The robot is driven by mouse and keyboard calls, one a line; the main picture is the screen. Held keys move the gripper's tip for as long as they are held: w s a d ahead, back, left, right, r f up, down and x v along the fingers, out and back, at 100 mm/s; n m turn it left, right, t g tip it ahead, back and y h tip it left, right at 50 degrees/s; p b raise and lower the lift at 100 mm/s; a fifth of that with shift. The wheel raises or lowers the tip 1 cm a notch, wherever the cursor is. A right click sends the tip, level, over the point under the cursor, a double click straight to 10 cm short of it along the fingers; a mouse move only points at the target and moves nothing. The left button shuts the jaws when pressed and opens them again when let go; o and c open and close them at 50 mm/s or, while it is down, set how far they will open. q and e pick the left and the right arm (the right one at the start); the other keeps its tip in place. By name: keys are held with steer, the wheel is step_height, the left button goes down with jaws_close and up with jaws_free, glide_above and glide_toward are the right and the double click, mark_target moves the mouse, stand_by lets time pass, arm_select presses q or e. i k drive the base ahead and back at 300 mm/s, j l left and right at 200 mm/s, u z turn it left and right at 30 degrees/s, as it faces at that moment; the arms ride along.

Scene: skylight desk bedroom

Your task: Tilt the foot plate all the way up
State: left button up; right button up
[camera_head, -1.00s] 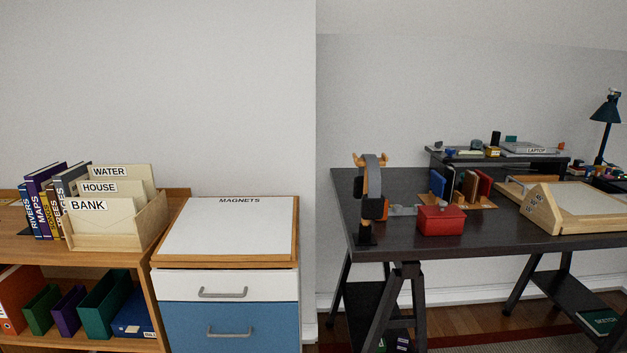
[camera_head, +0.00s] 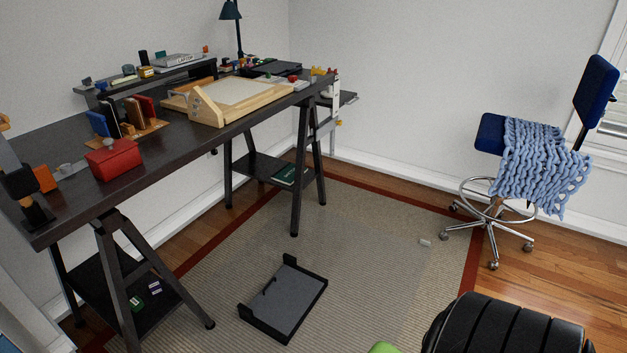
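The foot plate (camera_head: 290,299) is a dark grey, flat plate in a black frame with raised edges. It lies on the striped rug in the lower middle of the head view, in front of the desk. It looks low and close to flat; its exact tilt is hard to tell from here. Nothing covers it. Neither of my grippers shows in the view.
The dark desk (camera_head: 72,206) on trestle legs stands at left, with a red box (camera_head: 114,159) and a wooden slanted board (camera_head: 240,101). A blue stool with a knitted blanket (camera_head: 540,165) stands at right. A black ribbed object (camera_head: 505,330) is at lower right. Open rug (camera_head: 370,240) surrounds the plate.

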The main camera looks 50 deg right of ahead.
mark_target(280, 304)
steer(key=z, duration=1.3)
